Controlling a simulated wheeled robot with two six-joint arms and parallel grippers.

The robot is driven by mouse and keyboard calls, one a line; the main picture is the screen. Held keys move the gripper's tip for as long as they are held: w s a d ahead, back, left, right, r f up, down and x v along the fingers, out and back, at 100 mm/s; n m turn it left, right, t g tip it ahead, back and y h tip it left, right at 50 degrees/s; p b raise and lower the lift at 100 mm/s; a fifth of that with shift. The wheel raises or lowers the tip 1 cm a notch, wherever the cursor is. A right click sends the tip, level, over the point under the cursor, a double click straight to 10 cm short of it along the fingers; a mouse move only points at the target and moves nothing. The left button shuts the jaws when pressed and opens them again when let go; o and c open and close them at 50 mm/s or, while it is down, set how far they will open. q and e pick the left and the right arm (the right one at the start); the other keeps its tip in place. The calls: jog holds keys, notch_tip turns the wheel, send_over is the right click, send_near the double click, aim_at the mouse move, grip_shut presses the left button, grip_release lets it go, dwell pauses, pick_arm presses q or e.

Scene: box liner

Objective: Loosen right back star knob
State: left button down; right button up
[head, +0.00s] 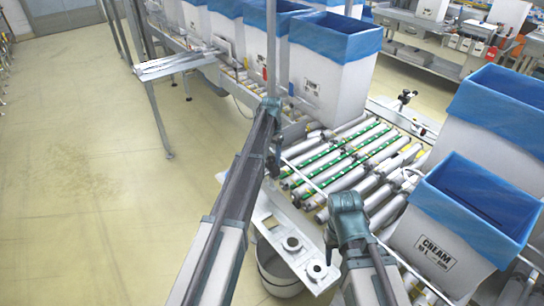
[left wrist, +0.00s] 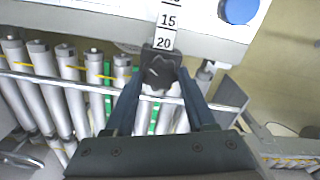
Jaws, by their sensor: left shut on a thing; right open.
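A dark star knob (left wrist: 160,72) shows in the left wrist view, in front of a white panel with a number scale (left wrist: 167,22) reading 15 and 20. My left gripper (left wrist: 161,88) is shut on this knob, one finger on each side. In the head view my left gripper (head: 272,106) is at the left end of the roller bed, and its arm largely hides the knob there. My right gripper (head: 346,202) is open and empty above the near side of the rollers. I cannot tell from the frames whether the knob has turned.
A roller conveyor (head: 345,165) with green strips lies between my grippers. A dark clamp (head: 405,97) stands on its far rail. White boxes with blue liners, one marked CREAM (head: 435,250), stand to the right and behind. The floor (head: 90,170) at left is clear.

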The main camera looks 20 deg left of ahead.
pick_arm(q)
jog(key=n, duration=0.5)
jog(key=shift+n, duration=0.3)
jog(key=n, duration=0.5)
jog(key=shift+a+n, duration=0.1)
jog(key=shift+n, duration=0.2)
jog(key=n, duration=1)
jog(key=shift+n, duration=0.4)
jog(key=shift+c, duration=1.2)
grip_release()
jog(key=shift+r, duration=0.15)
